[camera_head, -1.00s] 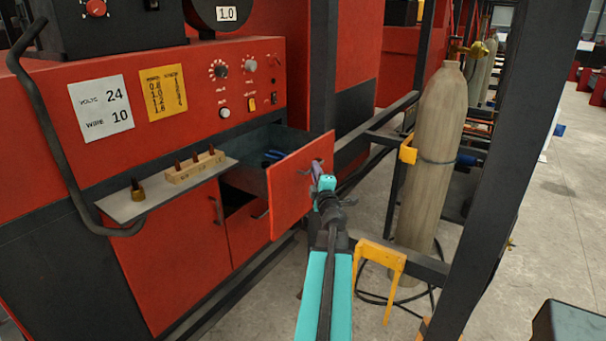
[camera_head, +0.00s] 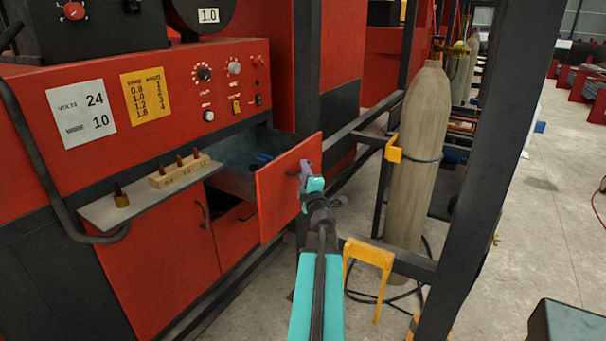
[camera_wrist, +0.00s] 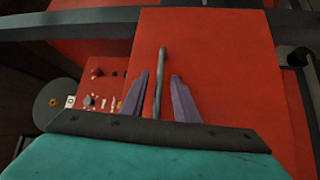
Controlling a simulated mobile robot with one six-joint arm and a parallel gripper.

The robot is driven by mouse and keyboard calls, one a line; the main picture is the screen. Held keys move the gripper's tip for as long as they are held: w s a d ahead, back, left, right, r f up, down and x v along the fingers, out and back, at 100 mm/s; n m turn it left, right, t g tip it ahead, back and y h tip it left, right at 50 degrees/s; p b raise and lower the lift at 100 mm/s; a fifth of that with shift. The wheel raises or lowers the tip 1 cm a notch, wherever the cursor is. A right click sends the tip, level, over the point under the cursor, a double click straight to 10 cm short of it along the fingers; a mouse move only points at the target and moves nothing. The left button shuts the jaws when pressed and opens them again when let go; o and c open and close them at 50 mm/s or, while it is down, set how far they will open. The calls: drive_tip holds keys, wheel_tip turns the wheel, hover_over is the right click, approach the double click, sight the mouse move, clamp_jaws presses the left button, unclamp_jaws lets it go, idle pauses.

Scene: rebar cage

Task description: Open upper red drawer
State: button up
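The upper red drawer (camera_head: 288,190) of the welding machine stands pulled out, with its dark inside and some blue items showing in the head view. Its red front also fills much of the wrist view (camera_wrist: 235,75). The drawer's thin grey handle (camera_wrist: 162,62) runs upright in the wrist view. My gripper (camera_wrist: 160,76) has its two purple fingers apart, one on each side of the handle, with gaps visible. In the head view my gripper (camera_head: 304,170) is at the drawer front, and the exact contact is too small to tell.
A shelf (camera_head: 95,214) with a wooden block of tips juts out left of the drawer. A lower red door (camera_head: 175,255) is below. A gas cylinder (camera_head: 418,150), a dark post (camera_head: 500,150) and a yellow bracket (camera_head: 370,253) stand to the right.

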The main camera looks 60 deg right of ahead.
drive_tip(key=p+v, duration=0.1)
drive_tip(key=v, duration=0.4)
drive_tip(key=shift+s+r, duration=0.1)
drive_tip(key=p, duration=0.4)
drive_tip(key=shift+s+a, duration=0.25)
drive_tip(key=shift+p+v, duration=0.8)
drive_tip(key=shift+p, duration=1.95)
drive_tip(key=shift+d, duration=0.1)
